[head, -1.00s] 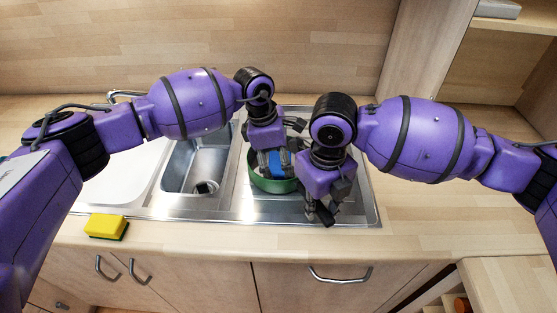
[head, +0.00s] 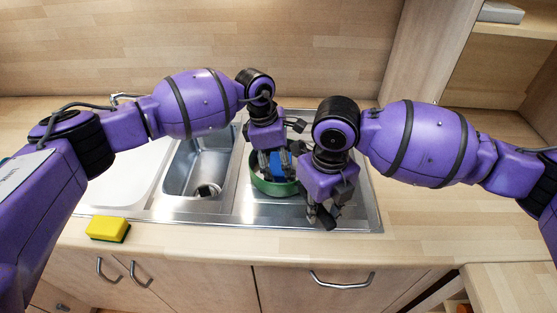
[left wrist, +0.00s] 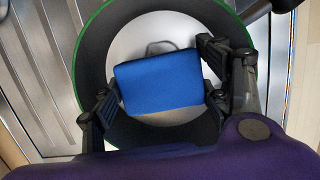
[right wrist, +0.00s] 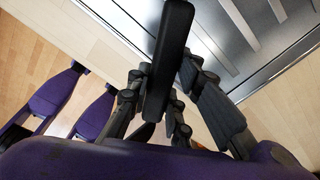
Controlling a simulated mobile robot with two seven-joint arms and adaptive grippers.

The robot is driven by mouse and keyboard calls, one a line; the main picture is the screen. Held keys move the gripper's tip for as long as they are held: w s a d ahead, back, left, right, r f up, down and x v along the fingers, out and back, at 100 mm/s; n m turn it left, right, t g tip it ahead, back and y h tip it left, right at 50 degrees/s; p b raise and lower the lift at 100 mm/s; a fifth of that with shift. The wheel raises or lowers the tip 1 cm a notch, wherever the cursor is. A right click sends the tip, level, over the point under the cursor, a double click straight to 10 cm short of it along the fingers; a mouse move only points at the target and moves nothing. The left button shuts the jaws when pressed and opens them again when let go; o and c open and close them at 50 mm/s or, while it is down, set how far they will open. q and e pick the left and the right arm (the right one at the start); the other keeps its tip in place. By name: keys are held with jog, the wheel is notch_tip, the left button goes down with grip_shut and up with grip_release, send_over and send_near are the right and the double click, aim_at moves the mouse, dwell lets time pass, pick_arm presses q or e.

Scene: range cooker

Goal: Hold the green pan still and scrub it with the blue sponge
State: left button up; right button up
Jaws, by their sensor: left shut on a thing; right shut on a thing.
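The green pan (head: 267,187) sits on the ribbed drainer right of the sink bowl. The left wrist view shows its green rim, dark inner wall (left wrist: 95,50) and pale floor. My left gripper (head: 277,166) points down into the pan, shut on the blue sponge (left wrist: 160,82), which lies between its two fingers inside the pan. My right gripper (head: 323,213) is at the front right of the pan, shut on the black pan handle (right wrist: 170,55), which runs between its fingers in the right wrist view. My right gripper hides most of the handle in the head view.
A yellow and green sponge (head: 108,228) lies on the counter's front edge at left. The wooden counter (head: 420,215) at right is clear.

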aim_at(278, 158)
pick_arm(q)
jog(key=shift+s+d, duration=0.45)
jog(key=shift+s, duration=0.35)
jog(key=shift+w+a, duration=0.45)
jog(key=shift+w, duration=0.35)
jog(key=shift+w+a, duration=0.45)
jog(key=shift+w, duration=0.35)
jog(key=shift+w+a, duration=0.1)
jog(key=shift+r, duration=0.15)
jog(key=shift+w+r, duration=0.1)
jog(key=shift+r, duration=0.5)
jog(key=shift+s+r, duration=0.2)
jog(key=shift+r, duration=2.05)
jog(key=shift+r, duration=0.1)
